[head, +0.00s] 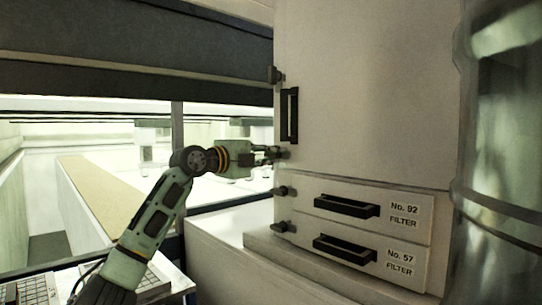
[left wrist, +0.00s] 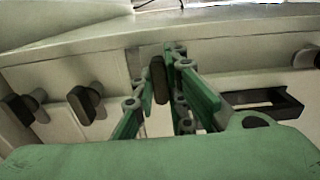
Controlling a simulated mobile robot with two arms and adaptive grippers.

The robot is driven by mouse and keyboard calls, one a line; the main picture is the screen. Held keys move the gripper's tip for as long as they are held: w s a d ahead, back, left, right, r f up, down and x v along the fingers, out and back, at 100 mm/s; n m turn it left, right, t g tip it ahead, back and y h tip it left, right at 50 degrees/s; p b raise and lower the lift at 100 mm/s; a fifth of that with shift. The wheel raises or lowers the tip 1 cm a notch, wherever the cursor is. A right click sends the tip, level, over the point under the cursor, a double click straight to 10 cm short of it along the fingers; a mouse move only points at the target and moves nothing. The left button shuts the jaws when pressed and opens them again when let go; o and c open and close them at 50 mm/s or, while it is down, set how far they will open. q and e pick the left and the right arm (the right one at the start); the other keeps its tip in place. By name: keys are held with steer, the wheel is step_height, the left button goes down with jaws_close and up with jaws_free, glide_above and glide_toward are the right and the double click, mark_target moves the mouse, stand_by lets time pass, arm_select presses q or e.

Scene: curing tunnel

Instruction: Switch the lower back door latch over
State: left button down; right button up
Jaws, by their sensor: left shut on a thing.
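The lower back door latch (left wrist: 159,80) is a small dark knob on the edge of the pale cabinet door (head: 370,85). My left gripper (head: 279,154) reaches in from the left in the head view, at the lower left corner of this door. In the left wrist view, its green fingers (left wrist: 160,88) stand on both sides of the dark knob and are shut on it. In the head view the fingers mostly cover this latch. The upper latch (head: 274,75) sits higher on the same edge, and it also shows in the left wrist view (left wrist: 305,57). My right gripper is out of view.
The door has a black vertical handle (head: 289,116). Below it are two filter drawers with black handles, No. 92 (head: 347,206) and No. 57 (head: 345,249), and their own dark latches (head: 281,191). A shiny cylinder (head: 505,150) stands close at the right.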

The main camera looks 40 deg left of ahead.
arm_select(q)
steer(key=shift+f, duration=0.15)
steer(key=c, duration=2.2)
jaws_free()
steer(key=o, duration=0.4)
steer(key=shift+s+a, duration=0.1)
steer(key=shift+o, duration=0.2)
steer(key=s+a, duration=0.1)
steer(key=s, duration=1.1)
